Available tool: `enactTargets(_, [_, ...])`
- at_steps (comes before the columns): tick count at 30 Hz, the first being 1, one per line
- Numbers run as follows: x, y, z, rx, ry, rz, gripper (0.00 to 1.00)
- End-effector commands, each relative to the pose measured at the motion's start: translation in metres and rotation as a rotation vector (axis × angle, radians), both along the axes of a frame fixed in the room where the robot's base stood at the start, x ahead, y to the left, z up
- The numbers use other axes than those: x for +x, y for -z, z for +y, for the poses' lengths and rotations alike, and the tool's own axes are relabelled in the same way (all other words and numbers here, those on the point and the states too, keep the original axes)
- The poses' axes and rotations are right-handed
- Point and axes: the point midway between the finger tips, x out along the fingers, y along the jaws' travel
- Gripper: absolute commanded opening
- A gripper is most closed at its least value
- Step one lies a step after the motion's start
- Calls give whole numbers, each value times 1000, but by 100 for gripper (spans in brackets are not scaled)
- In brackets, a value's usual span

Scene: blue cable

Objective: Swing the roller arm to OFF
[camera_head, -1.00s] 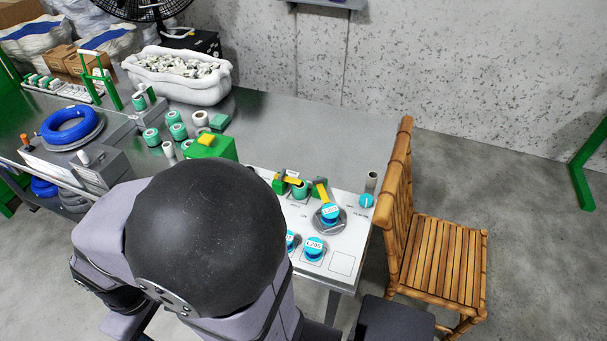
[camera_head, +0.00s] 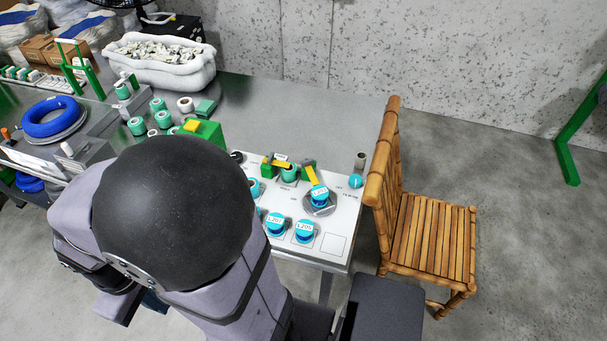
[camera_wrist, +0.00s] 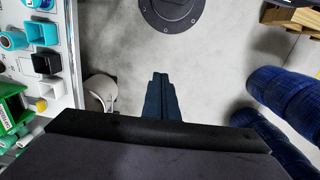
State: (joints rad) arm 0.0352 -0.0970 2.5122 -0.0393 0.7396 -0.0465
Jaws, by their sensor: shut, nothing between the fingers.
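A white panel (camera_head: 338,215) on the bench's right end carries two yellow arms on green blocks, one lying nearly level (camera_head: 277,163) and one slanting down (camera_head: 311,176) to a blue-capped spool (camera_head: 319,195). I cannot tell which is the roller arm, and the labels are too small to read for OFF. My gripper (camera_wrist: 160,85) is shut and empty in the wrist view, over bare floor and away from the panel. My own arm hides part of the panel's left side in the head view.
Blue-capped spools (camera_head: 304,231) stand on the panel's front. A bamboo chair (camera_head: 425,230) is close to the panel's right. Green spools (camera_head: 137,126) and a blue cable coil (camera_head: 52,116) are on the left. The metal bench behind the panel (camera_head: 300,110) is clear.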

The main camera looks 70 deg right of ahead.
Motion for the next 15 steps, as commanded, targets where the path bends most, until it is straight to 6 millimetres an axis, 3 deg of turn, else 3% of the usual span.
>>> enactTargets(5, [25,12,-46,-64,-83,49,0])
enactTargets(8, [40,19,-89,-113,-152,99,0])
enactTargets(15, [52,42,-221,-221,-328,291,0])
